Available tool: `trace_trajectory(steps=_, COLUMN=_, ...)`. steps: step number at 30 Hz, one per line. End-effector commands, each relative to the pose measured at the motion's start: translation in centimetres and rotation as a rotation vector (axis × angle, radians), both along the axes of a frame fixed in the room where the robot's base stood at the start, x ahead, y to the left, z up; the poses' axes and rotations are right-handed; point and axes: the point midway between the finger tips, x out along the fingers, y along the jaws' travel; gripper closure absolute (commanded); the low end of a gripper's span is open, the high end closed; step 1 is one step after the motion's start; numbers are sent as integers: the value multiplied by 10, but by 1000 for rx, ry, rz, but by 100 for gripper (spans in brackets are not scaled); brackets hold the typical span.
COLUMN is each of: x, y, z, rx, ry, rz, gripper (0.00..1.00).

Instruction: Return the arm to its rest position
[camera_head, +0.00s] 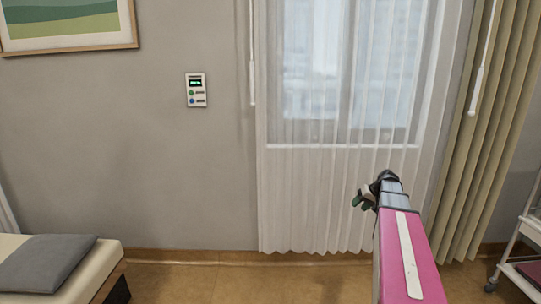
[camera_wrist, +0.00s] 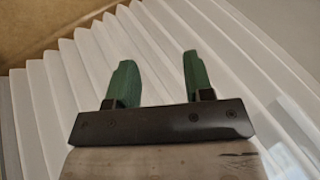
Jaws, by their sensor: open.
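My gripper (camera_head: 362,201) shows at the end of my pink and grey arm, right of centre in the head view, in front of the white sheer curtain (camera_head: 300,200). In the wrist view my gripper (camera_wrist: 158,80) has two green fingers standing well apart on a dark bar. It is open, and nothing is between the fingers. Behind the fingers the pleats of the white curtain (camera_wrist: 230,60) fill most of the wrist view. The gap between the gripper and the curtain cannot be judged.
A bed (camera_head: 88,278) with a grey pillow (camera_head: 45,264) stands at the lower left. A white trolley (camera_head: 520,245) stands at the right edge, beside the beige curtain (camera_head: 485,130). A wall panel (camera_head: 196,90) hangs left of the window. The wooden floor (camera_head: 190,280) between bed and arm is clear.

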Motion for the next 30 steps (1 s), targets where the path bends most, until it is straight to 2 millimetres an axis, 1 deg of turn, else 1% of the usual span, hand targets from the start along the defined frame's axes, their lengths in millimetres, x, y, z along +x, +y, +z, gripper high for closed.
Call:
trace_trajectory(steps=1, x=-22, y=30, z=-16, rx=-26, ry=40, rz=6, gripper=53)
trace_trajectory(steps=2, x=-31, y=44, z=-25, rx=-46, ry=63, rz=5, gripper=53)
trace_trajectory(steps=3, x=-43, y=61, z=-35, rx=-71, ry=91, rz=4, gripper=53)
trace_trajectory(steps=5, x=-62, y=85, z=-51, rx=-113, ry=132, rz=2, gripper=53)
trace_trajectory(steps=6, x=-76, y=100, z=-61, rx=-141, ry=156, rz=3, gripper=53)
trace_trajectory(steps=8, x=-96, y=122, z=-74, rx=-186, ry=190, rz=2, gripper=53)
trace_trajectory(steps=9, x=-111, y=135, z=-83, rx=-217, ry=210, rz=1, gripper=53)
trace_trajectory(steps=11, x=-133, y=153, z=-94, rx=-264, ry=236, rz=3, gripper=53)
trace_trajectory(steps=12, x=-147, y=164, z=-100, rx=-296, ry=251, rz=2, gripper=53)
trace_trajectory(steps=15, x=-180, y=186, z=-113, rx=-369, ry=278, rz=4, gripper=53)
trace_trajectory(steps=18, x=-204, y=201, z=-121, rx=-429, ry=293, rz=4, gripper=53)
trace_trajectory(steps=21, x=-219, y=208, z=-126, rx=-469, ry=300, rz=5, gripper=53)
trace_trajectory(steps=24, x=-225, y=211, z=-128, rx=-488, ry=300, rz=3, gripper=53)
trace_trajectory(steps=30, x=-224, y=212, z=-129, rx=-492, ry=301, rz=2, gripper=53)
